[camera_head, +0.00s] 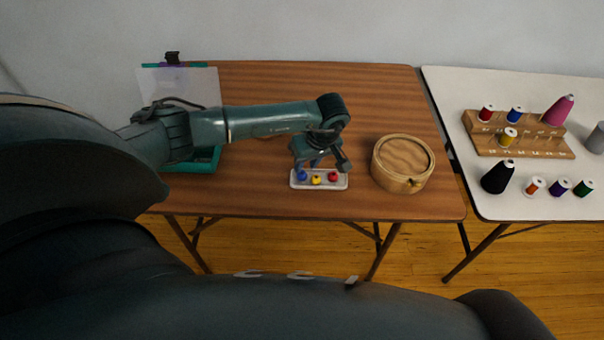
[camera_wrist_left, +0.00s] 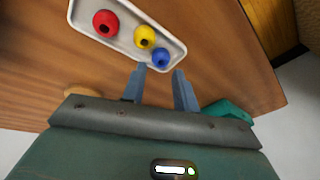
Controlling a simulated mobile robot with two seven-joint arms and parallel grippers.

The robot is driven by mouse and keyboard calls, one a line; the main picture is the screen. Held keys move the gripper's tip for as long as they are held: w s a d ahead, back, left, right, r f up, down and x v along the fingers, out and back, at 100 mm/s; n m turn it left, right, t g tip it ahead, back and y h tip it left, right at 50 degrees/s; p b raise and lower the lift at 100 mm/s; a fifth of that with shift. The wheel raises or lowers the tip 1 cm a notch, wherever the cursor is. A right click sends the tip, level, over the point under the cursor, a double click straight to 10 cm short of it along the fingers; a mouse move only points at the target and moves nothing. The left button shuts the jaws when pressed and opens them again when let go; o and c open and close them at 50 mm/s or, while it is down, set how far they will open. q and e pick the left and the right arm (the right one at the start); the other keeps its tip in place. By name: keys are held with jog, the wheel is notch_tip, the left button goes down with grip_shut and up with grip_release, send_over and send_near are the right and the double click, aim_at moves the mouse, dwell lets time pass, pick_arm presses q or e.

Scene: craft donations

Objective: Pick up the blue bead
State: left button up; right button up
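The blue bead (camera_head: 302,175) sits at the left end of a small white tray (camera_head: 340,185), beside a yellow bead (camera_head: 317,180) and a red bead (camera_head: 333,177). In the left wrist view the blue bead (camera_wrist_left: 161,58) lies in a corner of the tray (camera_wrist_left: 176,47), with the yellow bead (camera_wrist_left: 145,37) and the red bead (camera_wrist_left: 105,23) further along. My left gripper (camera_head: 318,164) is over the tray. In the left wrist view its two fingers (camera_wrist_left: 158,80) are apart, with the blue bead just beyond the tips and nothing between them. My right gripper is not seen.
A round wooden box (camera_head: 403,163) with a lid stands right of the tray. A teal tray (camera_head: 205,160) and a clipboard-like sheet (camera_head: 190,85) are at the left, partly behind my arm. A white table (camera_head: 440,85) at right holds thread spools and a wooden rack (camera_head: 540,145).

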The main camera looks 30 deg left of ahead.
aim_at(304, 170)
pick_arm(q)
jog(key=shift+x, duration=1.9)
jog(key=shift+s, duration=0.1)
jog(key=c, duration=0.6)
